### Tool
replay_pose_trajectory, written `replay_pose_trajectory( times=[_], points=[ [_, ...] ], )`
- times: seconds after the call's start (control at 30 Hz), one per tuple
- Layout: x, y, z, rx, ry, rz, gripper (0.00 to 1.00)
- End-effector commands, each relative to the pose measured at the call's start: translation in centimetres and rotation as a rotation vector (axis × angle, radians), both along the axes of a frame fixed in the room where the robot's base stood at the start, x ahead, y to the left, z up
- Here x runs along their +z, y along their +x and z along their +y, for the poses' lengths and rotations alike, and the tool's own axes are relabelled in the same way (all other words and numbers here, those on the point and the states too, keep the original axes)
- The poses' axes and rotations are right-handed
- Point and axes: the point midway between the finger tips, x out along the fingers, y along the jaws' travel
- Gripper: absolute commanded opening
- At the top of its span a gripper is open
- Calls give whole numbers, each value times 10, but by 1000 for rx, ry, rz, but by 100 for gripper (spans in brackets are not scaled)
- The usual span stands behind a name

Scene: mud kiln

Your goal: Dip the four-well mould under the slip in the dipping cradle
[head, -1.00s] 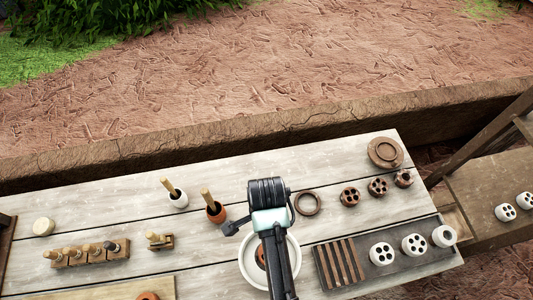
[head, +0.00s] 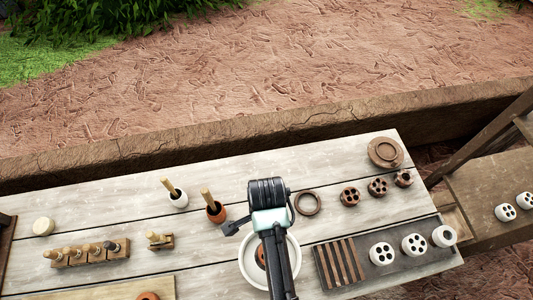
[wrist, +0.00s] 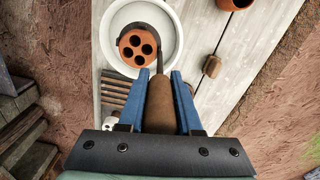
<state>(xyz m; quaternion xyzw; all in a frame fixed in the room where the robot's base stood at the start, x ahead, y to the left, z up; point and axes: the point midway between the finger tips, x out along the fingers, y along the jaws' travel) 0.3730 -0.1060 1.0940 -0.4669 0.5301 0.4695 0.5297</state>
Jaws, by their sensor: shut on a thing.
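My gripper (wrist: 161,73) has its blue fingers shut on the brown handle (wrist: 160,105) of the dipping cradle. A dark rod (wrist: 160,55) runs from the handle toward the four-well mould. The terracotta four-well mould (wrist: 139,60) shows its wells facing up, within the outline of the white round bowl (wrist: 175,60). I cannot tell how deep the mould sits in the bowl, or the slip's level. In the head view the bowl (head: 246,268) is partly covered by my arm, and an orange edge of the mould (head: 260,256) shows inside. My gripper is hidden there.
A slatted rack (head: 340,263) and white moulds on a grey tray (head: 433,265) lie right of the bowl. A brown ring (head: 308,202) and several brown moulds (head: 378,187) are behind.

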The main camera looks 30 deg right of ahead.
Motion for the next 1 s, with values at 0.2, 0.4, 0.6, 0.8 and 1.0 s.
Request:
replay_pose_trajectory(
  times=[0.2,0.4,0.6,0.8,1.0],
  points=[
    [1,1,0,0,0,-2,0],
    [-6,1,0,0,0,-1,0],
    [-17,0,0,1,0,0,0],
    [-26,1,0,1,0,-2,0],
    [-36,0,0,0,0,-1,0]
  ],
)
